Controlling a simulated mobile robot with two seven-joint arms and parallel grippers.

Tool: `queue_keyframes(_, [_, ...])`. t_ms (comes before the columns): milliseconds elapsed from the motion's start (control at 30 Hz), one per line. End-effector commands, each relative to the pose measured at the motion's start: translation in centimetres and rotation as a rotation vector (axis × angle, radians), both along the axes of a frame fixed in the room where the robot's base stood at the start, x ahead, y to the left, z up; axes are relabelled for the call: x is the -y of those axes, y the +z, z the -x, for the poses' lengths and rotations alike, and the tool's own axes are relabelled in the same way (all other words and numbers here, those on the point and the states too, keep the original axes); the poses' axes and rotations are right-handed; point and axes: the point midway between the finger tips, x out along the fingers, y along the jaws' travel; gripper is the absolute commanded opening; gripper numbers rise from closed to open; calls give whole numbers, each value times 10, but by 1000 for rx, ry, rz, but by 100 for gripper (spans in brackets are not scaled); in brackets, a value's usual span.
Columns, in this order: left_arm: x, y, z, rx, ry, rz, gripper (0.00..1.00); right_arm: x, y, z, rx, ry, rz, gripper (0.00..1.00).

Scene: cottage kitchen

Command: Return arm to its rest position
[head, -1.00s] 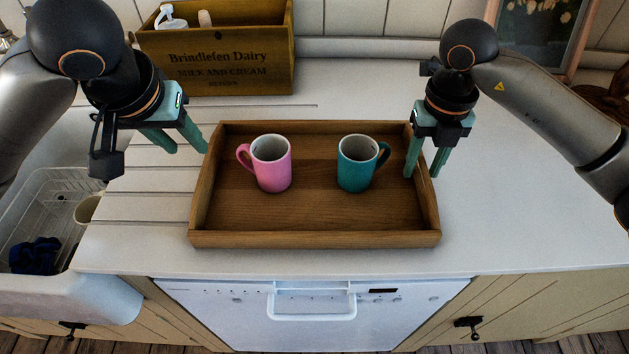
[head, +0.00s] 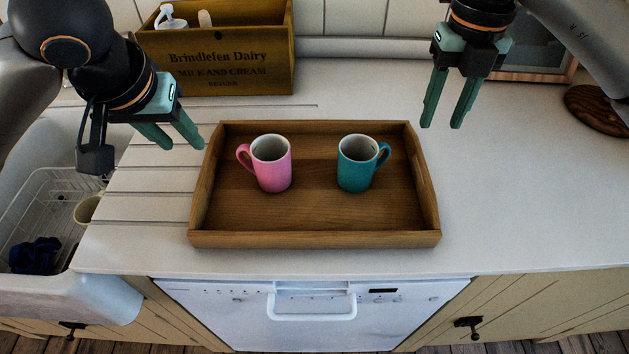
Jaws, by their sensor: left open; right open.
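My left gripper (head: 177,143) is open and empty. It hangs above the grooved counter, left of the wooden tray's back left corner. My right gripper (head: 441,126) is open and empty, above the counter behind the tray's back right corner. The wooden tray (head: 315,240) lies on the counter. A pink mug (head: 272,168) stands upright in its left half with its handle to the left. A teal mug (head: 355,170) stands upright in its right half with its handle to the right. Neither gripper touches a mug.
A wooden dairy crate (head: 217,70) with a white bottle stands at the back left. A sink with a white rack (head: 62,190) lies at the left. A round wooden board (head: 594,108) lies at the back right. The white counter (head: 520,190) right of the tray is clear.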

Motion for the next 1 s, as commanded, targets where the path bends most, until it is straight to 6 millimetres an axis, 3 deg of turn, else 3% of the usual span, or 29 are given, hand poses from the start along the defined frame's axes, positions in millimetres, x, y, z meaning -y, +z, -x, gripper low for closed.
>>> queue_keyframes(667, [0, 1, 0, 0, 0, 0, 44, 0, 8, 0, 0, 1, -1, 44])
queue_keyframes(767, [0, 14, 0, 0, 0, 0, 44, 0, 20, 0, 0, 1, -1, 44])
queue_keyframes(1000, [0, 79, 0, 0, 0, 0, 44, 0, 86, 0, 0, 1, -1, 44])
